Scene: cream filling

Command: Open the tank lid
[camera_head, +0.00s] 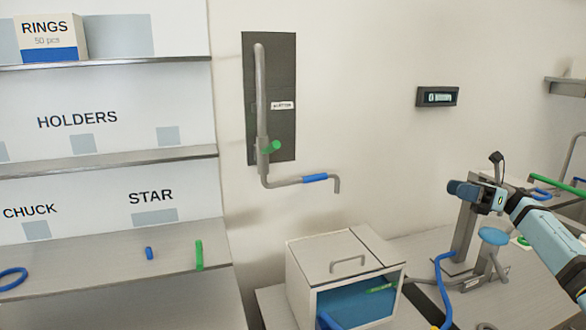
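A pale box-shaped tank (301,292) with a blue front panel (350,303) stands at the bottom middle. Its flat grey lid (318,251) lies shut on top and carries a small bar handle (347,263). My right gripper (456,188) comes in from the right on a light blue arm. It is above and to the right of the tank, apart from the lid and handle. Its fingers are too small and dark to tell open from shut. My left gripper is not in view.
A bent pipe (261,95) with a blue-gripped arm (315,178) sticks out of the wall above the tank. A metal stand (463,238) with a blue hose (440,270) is right of the tank. Shelves (110,258) fill the left. A small display (437,97) hangs on the wall.

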